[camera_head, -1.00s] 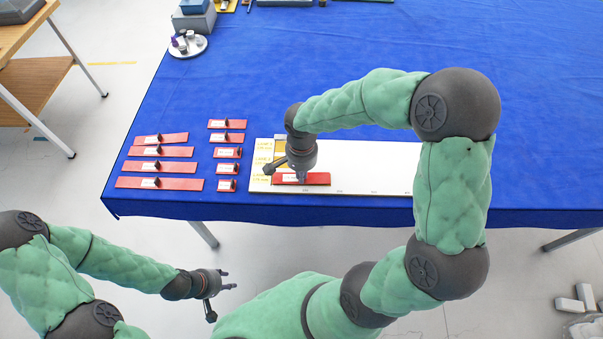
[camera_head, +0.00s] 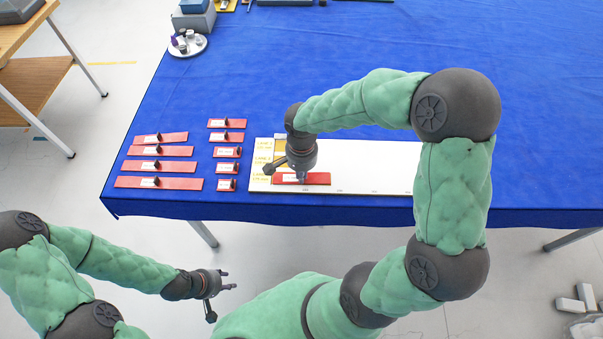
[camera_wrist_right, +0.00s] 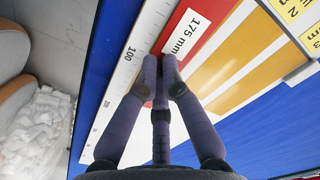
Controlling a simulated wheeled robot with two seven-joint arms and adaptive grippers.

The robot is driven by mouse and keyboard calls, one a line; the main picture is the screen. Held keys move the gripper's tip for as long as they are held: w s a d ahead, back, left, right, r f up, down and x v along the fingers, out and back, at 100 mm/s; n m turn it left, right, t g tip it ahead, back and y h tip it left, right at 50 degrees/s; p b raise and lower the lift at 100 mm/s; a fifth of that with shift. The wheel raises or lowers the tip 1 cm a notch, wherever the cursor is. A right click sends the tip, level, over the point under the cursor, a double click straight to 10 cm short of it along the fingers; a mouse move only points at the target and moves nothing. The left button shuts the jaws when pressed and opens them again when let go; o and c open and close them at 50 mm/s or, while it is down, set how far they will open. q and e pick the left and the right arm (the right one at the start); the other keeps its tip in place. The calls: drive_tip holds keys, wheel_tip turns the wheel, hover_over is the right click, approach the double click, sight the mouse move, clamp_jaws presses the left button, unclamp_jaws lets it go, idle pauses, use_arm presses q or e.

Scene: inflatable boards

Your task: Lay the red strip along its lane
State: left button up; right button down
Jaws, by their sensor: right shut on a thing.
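The red strip (camera_head: 320,180), labelled 175 mm in the right wrist view (camera_wrist_right: 214,38), is at the front left of the white board (camera_head: 385,160). It runs parallel to the board's front edge, beside the printed scale (camera_wrist_right: 136,45). My right gripper (camera_head: 302,178) is over the strip, with its fingers closed together (camera_wrist_right: 162,85) at the strip's label. The fingers hide the grip point, and I cannot tell whether the strip lies fully on the board. Yellow lane labels (camera_head: 263,160) are at the board's left end. My left gripper (camera_head: 228,285) is open and empty, off the table's front.
Several other red strips with dark knobs (camera_head: 165,152) lie in two columns left of the board. A round tray (camera_head: 190,50) with small items and grey boxes (camera_head: 195,22) stand at the back left. The blue cloth (camera_head: 450,80) behind the board is mostly clear.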

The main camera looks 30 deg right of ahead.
drive_tip(key=c, duration=0.9)
unclamp_jaws()
drive_tip(key=shift+o, duration=0.2)
drive_tip(key=shift+r, duration=0.1)
drive_tip(key=shift+r+p, duration=2)
drive_tip(key=shift+r, duration=0.95)
